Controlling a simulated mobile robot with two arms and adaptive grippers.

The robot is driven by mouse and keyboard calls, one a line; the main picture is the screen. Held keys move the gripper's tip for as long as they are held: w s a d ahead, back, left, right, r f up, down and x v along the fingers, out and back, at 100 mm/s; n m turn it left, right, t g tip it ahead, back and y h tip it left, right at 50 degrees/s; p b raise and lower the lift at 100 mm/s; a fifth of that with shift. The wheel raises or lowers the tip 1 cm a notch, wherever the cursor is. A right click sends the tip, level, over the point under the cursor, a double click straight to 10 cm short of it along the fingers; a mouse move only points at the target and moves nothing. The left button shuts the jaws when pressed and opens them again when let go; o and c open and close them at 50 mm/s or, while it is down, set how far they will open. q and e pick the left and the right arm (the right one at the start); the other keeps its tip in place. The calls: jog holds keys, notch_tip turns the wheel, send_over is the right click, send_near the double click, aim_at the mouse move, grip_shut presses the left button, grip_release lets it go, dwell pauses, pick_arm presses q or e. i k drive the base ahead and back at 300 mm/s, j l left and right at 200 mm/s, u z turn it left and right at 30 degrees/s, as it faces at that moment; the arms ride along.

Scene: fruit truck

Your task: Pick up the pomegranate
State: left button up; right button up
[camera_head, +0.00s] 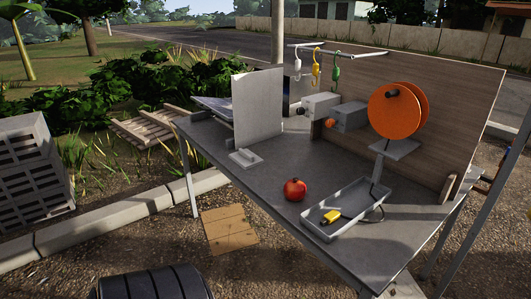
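A red pomegranate (294,190) sits on the dark grey table (262,180), near its front edge. It is just left of a grey tray (318,231) and apart from it. Neither of my grippers shows in the head view. Nothing covers the pomegranate.
The tray holds a yellow and black item (331,216). An orange reel (394,110) stands behind it before a wooden back panel (450,120). A grey upright panel (258,105) stands at the left. The table around the pomegranate is mostly clear.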

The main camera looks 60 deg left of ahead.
aim_at(294, 190)
jog(key=u, duration=1.65)
jog(key=i+j, duration=0.15)
